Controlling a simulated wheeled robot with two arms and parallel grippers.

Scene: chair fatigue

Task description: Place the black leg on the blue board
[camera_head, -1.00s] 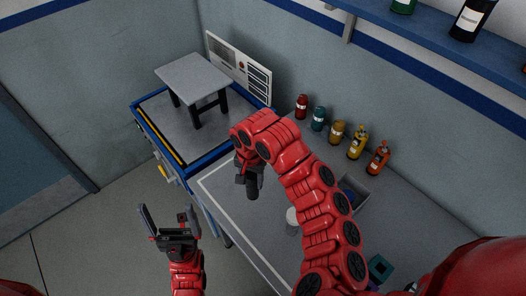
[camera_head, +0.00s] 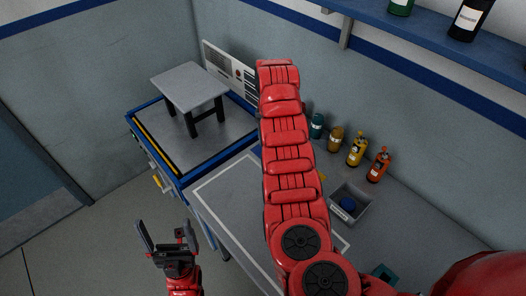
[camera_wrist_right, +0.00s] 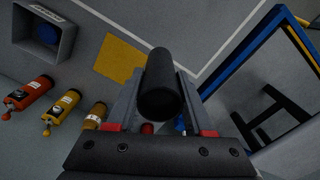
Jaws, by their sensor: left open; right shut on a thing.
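The black leg (camera_wrist_right: 160,85) is a dark cylinder held between the fingers of my right gripper (camera_wrist_right: 160,76), seen nearly end-on in the right wrist view. In the head view my right arm hides the right gripper and the leg. A blue patch (camera_head: 257,150), perhaps the blue board, shows just left of my right arm. A bit of blue (camera_wrist_right: 180,123) also shows behind the right finger in the right wrist view; the leg is apart from it. My left gripper (camera_head: 166,237) is open and empty at the lower left, away from the table.
A grey stool with black legs (camera_head: 189,87) stands on a blue-edged cart (camera_head: 172,172). A yellow square (camera_wrist_right: 120,60) lies on the table. A grey bin (camera_head: 364,211) holds a blue thing. Several bottles (camera_head: 357,150) line the wall. White lines mark the grey tabletop (camera_head: 235,205).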

